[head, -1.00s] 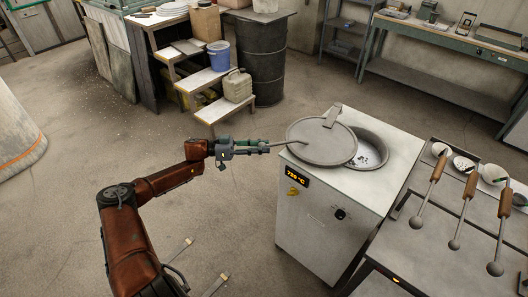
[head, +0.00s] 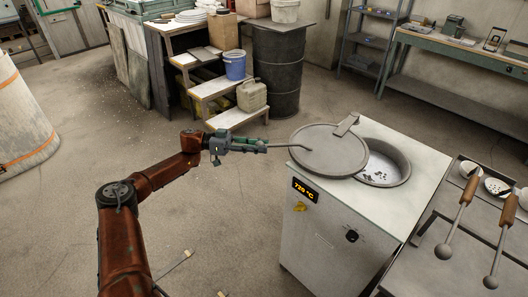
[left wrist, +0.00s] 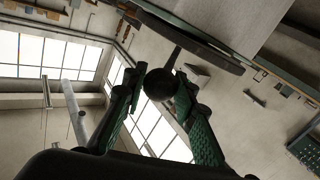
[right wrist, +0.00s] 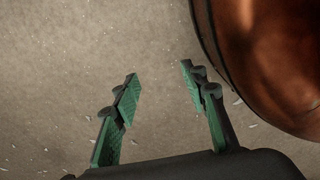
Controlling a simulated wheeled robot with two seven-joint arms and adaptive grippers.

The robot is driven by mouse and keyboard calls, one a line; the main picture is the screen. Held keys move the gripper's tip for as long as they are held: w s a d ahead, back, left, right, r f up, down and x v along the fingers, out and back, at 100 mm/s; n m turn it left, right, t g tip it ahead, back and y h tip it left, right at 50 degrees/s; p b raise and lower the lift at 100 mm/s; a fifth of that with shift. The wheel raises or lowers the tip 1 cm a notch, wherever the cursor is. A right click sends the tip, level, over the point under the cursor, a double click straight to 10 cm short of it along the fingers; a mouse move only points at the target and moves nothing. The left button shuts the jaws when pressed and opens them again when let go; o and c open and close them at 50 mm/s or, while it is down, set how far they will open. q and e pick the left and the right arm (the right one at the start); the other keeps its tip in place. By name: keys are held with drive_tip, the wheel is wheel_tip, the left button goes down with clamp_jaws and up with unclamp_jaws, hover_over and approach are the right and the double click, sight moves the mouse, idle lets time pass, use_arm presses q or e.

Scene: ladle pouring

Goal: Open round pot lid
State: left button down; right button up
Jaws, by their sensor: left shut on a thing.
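The round grey lid (head: 328,152) lies across the left part of the pot (head: 402,176), set in the top of a white cabinet. The right part of the pot's opening is uncovered, with small dark pieces inside. My left gripper (head: 263,147) is shut on the lid's long handle (head: 292,146), left of the lid. In the left wrist view, the handle's dark round end (left wrist: 158,84) sits between the fingers, and the lid's dark edge (left wrist: 195,40) is above. Whether the lid touches the rim is unclear. My right gripper (right wrist: 161,73) is open and empty over the floor.
The white cabinet (head: 325,230) shows a lit 720 °C display. At right, ladles (head: 458,218) with wooden handles lie over a metal table (head: 435,250). Steps with a blue bucket (head: 235,65) and a dark drum (head: 277,75) stand behind.

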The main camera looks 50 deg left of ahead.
use_arm(q)
drive_tip(key=shift+w+a+f+b, duration=0.2)
drive_tip(key=shift+a+f+b, duration=0.25)
drive_tip(key=shift+b, duration=0.3)
drive_tip(key=shift+w+a+g+h+b, duration=0.2)
drive_tip(key=shift+a+g+h+b, duration=0.3)
drive_tip(key=shift+b, duration=0.75)
drive_tip(key=shift+w+a+r+m+g+b, duration=0.1)
drive_tip(key=shift+a+m+b, duration=0.1)
drive_tip(key=shift+a+b, duration=0.5)
drive_tip(key=shift+w+a+r+m+g+b, duration=0.15)
drive_tip(key=shift+a+m+b, duration=0.1)
drive_tip(key=shift+b, duration=0.85)
drive_tip(key=shift+w+a+r+m+g+b, duration=0.15)
drive_tip(key=shift+a+b, duration=0.35)
drive_tip(key=shift+b, duration=0.4)
use_arm(e)
drive_tip(key=w+a+r, duration=0.2)
drive_tip(key=w+r, duration=0.2)
drive_tip(key=r, duration=0.3)
drive_tip(key=w+a+r, duration=0.2)
drive_tip(key=w+r, duration=0.1)
drive_tip(key=r, duration=0.4)
drive_tip(key=w+a+r+t+y, duration=0.1)
drive_tip(key=w+a+r, duration=0.1)
drive_tip(key=w+r, duration=0.2)
drive_tip(key=shift+w+r, duration=0.3)
drive_tip(key=shift+r, duration=1.35)
drive_tip(key=shift+a, duration=0.1)
